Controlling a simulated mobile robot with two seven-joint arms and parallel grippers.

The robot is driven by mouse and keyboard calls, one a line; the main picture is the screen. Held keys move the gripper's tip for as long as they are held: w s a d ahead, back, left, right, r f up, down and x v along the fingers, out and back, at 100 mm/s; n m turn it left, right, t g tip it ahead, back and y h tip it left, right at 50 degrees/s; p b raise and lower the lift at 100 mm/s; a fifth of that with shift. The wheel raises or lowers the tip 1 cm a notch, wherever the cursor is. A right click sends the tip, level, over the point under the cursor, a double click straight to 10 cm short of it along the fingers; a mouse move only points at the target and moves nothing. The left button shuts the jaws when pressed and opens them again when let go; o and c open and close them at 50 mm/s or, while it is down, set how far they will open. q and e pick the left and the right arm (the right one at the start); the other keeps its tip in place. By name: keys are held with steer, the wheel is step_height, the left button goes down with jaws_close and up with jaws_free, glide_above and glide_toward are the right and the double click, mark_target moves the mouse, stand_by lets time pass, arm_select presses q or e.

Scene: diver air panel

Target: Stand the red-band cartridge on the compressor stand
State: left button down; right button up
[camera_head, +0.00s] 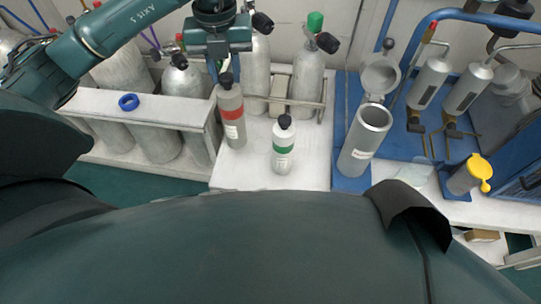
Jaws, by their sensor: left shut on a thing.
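The red-band cartridge (231,128) is a grey cylinder with a black cap, a red band and a white label. It is upright over the left part of the white bench top (250,175); I cannot tell whether its base touches the bench. My left gripper (223,70) is shut on its capped top from above. A similar cartridge with a green band (283,158) stands just to its right. A blue compressor base (345,90) lies to the right, carrying an open grey cylinder housing (366,140); which part is the stand is unclear. My right gripper is out of view.
Tall gas cylinders (308,75) stand behind a rail at the back. A yellow-capped canister (468,175) and pipework (445,130) are at right. The bench front is clear.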

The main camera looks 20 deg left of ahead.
mark_target(228, 88)
arm_select(q)
step_height(228, 88, down, 6)
steer(key=shift+r+b, duration=0.25)
steer(key=shift+b, duration=0.1)
steer(key=shift+f+b, duration=0.3)
steer(key=shift+f, duration=2.05)
steer(key=c, duration=1.1)
jaws_free()
